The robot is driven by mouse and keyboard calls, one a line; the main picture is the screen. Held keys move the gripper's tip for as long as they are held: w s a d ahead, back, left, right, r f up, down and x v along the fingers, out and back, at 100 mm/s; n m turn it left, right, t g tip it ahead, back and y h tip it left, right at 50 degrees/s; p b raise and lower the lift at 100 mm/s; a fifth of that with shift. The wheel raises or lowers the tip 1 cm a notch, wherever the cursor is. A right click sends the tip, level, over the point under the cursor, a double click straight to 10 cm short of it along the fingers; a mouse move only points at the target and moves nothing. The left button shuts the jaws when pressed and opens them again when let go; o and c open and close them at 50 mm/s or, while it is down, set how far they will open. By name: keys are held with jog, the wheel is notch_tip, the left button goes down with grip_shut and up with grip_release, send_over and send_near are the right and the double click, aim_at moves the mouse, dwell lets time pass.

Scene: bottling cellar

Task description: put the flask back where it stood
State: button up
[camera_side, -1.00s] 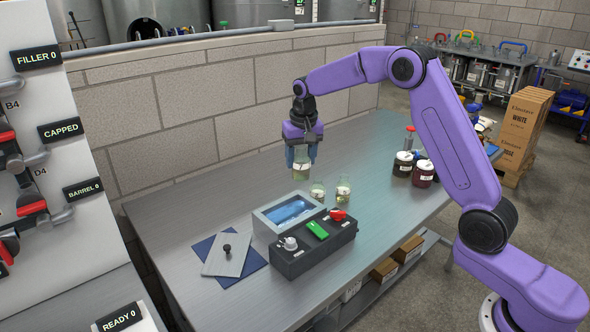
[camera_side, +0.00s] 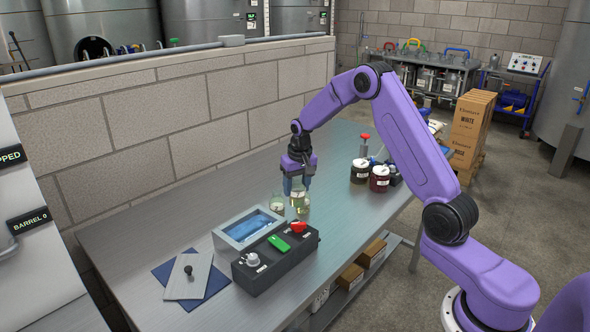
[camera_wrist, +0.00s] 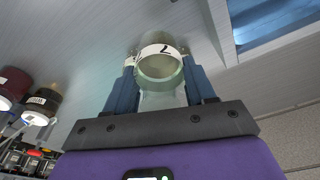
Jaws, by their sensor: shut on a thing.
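My gripper (camera_side: 298,182) points down over the table and is shut on a glass flask, which shows between the blue fingers in the wrist view (camera_wrist: 162,97). A white label with a dark mark like a 7 shows beyond its round mouth in that view. In the side view a glass flask with greenish contents (camera_side: 278,203) stands just left of the gripper. Glass with a pale label (camera_side: 301,204) shows right under the fingers; there the held flask and a standing one overlap, and I cannot tell whether they touch. The held flask's base is hidden.
A black control box (camera_side: 276,260) with a blue-windowed tray (camera_side: 247,228) lies in front of the flasks. Bare table (camera_side: 150,232) lies toward the wall.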

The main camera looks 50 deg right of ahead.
aim_at(297, 204)
jog(key=shift+f, duration=3.4)
jog(key=shift+f, duration=0.7)
jog(key=o, duration=1.6)
jog(key=shift+o, duration=0.2)
jog(key=shift+r, duration=2.95)
